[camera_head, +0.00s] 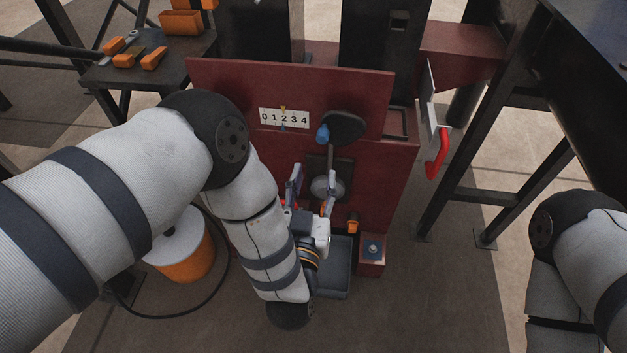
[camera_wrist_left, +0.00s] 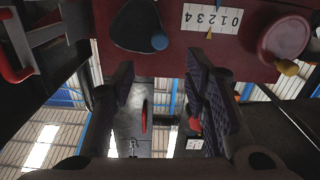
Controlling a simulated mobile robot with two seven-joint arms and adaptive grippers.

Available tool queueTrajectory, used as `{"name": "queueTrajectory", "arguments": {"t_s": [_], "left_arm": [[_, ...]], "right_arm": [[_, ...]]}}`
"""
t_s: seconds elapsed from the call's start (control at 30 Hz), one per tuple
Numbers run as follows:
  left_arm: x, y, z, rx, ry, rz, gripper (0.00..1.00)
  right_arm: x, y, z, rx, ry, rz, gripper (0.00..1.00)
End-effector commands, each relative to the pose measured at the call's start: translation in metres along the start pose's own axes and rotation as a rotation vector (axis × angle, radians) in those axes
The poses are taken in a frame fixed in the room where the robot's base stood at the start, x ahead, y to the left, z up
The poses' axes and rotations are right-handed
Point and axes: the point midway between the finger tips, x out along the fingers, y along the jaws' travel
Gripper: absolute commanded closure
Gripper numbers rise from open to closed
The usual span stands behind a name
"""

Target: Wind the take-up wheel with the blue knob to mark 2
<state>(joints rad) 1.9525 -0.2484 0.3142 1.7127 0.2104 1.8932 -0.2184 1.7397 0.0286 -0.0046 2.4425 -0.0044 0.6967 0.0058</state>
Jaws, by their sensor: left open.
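The dark take-up wheel (camera_head: 346,126) with its blue knob (camera_head: 323,134) sits on the red press panel. In the left wrist view the wheel (camera_wrist_left: 134,24) and the blue knob (camera_wrist_left: 160,41) appear upside down near the top. The white 0–4 scale (camera_head: 284,118) is left of the knob; a yellow pointer (camera_head: 282,107) above it and a small blue marker below it are both near 2. My left gripper (camera_head: 311,190) is open, below the wheel and apart from the knob. My right gripper is out of view.
A red handle (camera_head: 437,153) stands out at the right of the press. A red wheel (camera_wrist_left: 284,36) with a yellow knob (camera_wrist_left: 287,67) shows in the left wrist view. An orange-and-white drum (camera_head: 183,255) stands on the floor at left. A grey tray (camera_head: 337,279) is below.

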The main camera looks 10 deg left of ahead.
Motion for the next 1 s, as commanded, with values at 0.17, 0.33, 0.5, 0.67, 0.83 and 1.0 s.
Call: {"name": "queueTrajectory", "arguments": {"t_s": [0.17, 0.33, 0.5, 0.67, 0.83, 1.0], "left_arm": [[-0.006, 0.0, 0.0, 0.0, 0.0, 0.0, 0.58], [-0.006, 0.0, 0.003, -0.014, -0.007, -0.001, 0.58], [-0.032, 0.008, 0.078, -0.689, -0.166, -0.062, 0.58], [-0.012, 0.014, 0.058, -1.633, -0.112, -0.087, 0.58], [0.006, 0.001, 0.011, -2.087, -0.006, -0.011, 0.58], [0.036, 0.0, 0.001, -2.11, 0.009, 0.004, 0.58]], "right_arm": [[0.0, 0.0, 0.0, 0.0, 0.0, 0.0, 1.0], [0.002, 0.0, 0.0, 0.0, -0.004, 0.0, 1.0], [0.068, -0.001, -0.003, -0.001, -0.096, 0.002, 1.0], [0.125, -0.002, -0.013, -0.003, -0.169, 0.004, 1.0], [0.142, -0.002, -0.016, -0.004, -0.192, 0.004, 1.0], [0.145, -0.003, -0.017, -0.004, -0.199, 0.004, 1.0]]}}
